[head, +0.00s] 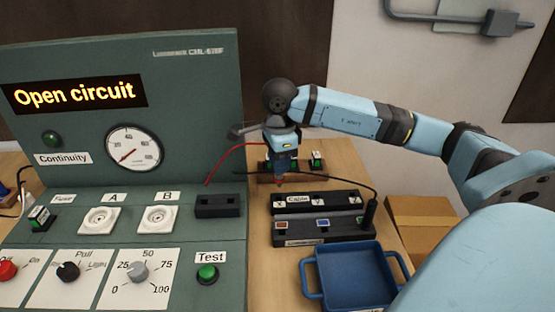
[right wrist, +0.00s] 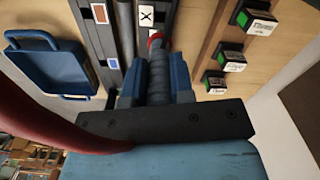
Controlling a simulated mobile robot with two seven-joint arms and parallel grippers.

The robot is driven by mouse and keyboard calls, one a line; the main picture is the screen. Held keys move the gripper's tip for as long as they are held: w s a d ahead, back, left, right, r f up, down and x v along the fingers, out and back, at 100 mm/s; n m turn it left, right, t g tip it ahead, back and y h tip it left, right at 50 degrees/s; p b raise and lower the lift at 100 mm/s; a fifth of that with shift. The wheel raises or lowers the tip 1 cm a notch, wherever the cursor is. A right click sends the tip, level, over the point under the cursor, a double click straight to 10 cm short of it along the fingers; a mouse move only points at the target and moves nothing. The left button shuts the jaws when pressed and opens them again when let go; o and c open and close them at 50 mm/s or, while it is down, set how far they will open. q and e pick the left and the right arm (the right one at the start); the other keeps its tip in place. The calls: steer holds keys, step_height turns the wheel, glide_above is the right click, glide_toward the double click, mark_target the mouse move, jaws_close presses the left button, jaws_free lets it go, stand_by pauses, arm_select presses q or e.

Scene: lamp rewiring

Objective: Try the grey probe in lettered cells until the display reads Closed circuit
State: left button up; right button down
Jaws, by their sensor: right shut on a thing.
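The display (head: 75,95) on the green panel reads "Open circuit". My right gripper (head: 281,174) is shut on a grey ribbed probe (right wrist: 157,75) with a red end, pointing down. In the head view the probe's red end (head: 281,182) shows just behind the left end of the black lettered strip (head: 317,198), marked "Cable". In the right wrist view the red end is beside the X label (right wrist: 146,15); I cannot tell whether it touches the strip. A red lead (head: 232,158) runs from the panel towards the gripper. My left gripper is not in view.
A grey block (head: 320,238) with coloured squares lies in front of the strip; a black probe (head: 370,211) stands at its right end. A blue tray (head: 350,282) stands nearer. Small green-topped blocks (head: 317,160) lie behind. The panel has sockets, knobs and a Test button (head: 207,273).

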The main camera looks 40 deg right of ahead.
mark_target(279, 178)
step_height(279, 178, down, 2)
steer(key=shift+f+b, duration=0.1)
steer(key=shift+b, duration=0.4)
steer(key=shift+f+b, duration=0.9)
steer(key=shift+f, duration=0.45)
steer(key=shift+f+b, duration=0.3)
steer(key=shift+f, duration=0.1)
arm_select(q)
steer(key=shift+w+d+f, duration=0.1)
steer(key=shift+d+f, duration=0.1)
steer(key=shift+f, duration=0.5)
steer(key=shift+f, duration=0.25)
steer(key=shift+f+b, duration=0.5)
steer(key=shift+b, duration=0.1)
arm_select(e)
steer(key=shift+f, duration=0.5)
steer(key=c, duration=0.9)
jaws_free()
